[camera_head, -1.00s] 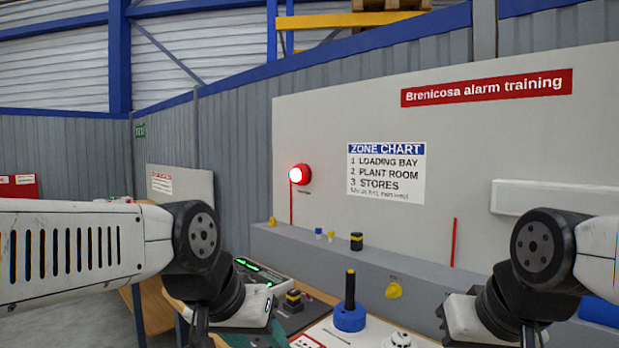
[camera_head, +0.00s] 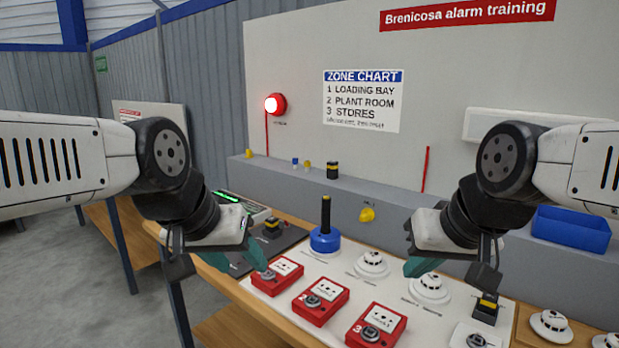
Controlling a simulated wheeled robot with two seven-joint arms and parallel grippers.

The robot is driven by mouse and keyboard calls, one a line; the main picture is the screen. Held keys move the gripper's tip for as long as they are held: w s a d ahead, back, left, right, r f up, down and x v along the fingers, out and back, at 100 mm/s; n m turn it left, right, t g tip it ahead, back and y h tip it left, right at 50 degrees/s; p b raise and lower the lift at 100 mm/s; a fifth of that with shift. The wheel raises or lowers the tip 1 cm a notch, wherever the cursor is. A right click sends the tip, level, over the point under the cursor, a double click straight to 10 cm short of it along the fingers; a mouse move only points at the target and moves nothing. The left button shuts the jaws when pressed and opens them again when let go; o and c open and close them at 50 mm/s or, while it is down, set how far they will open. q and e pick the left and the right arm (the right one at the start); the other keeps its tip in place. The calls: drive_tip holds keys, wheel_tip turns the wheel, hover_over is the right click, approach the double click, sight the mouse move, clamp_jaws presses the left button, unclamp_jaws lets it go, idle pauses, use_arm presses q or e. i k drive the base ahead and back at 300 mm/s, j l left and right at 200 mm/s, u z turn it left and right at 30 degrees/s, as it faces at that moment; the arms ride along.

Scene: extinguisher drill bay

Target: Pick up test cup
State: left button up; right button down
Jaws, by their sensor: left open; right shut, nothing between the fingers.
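The test cup appears to be the blue round piece (camera_head: 325,239) with an upright dark handle, standing on the white panel in the middle of the bench. My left gripper (camera_head: 260,262) is open, to the left of the blue cup and apart from it, just above the red call point 1. My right gripper (camera_head: 416,268) is shut and empty, to the right of the cup, above the white detectors. Nothing hides the cup.
Red call points 1 (camera_head: 277,276), 2 (camera_head: 320,301) and 3 (camera_head: 376,327) lie in front of the cup. White detectors (camera_head: 372,265) stand to its right. A grey ledge (camera_head: 300,187) runs behind. A blue bin (camera_head: 571,229) is at right.

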sight(325, 239)
drive_tip(key=z, duration=0.4)
drive_tip(key=j+z, duration=0.25)
drive_tip(key=z, duration=0.2)
drive_tip(key=i+j+z, duration=0.1)
drive_tip(key=j+z, duration=0.2)
drive_tip(key=z, duration=0.15)
drive_tip(key=j+z, duration=0.25)
drive_tip(key=z, duration=0.15)
drive_tip(key=k+j+z, duration=0.1)
drive_tip(key=j, duration=0.25)
drive_tip(key=j+z, duration=0.1)
drive_tip(key=j, duration=0.3)
drive_tip(key=k+j, duration=0.15)
drive_tip(key=j, duration=0.2)
drive_tip(key=k+j+z, duration=0.15)
drive_tip(key=j, duration=0.2)
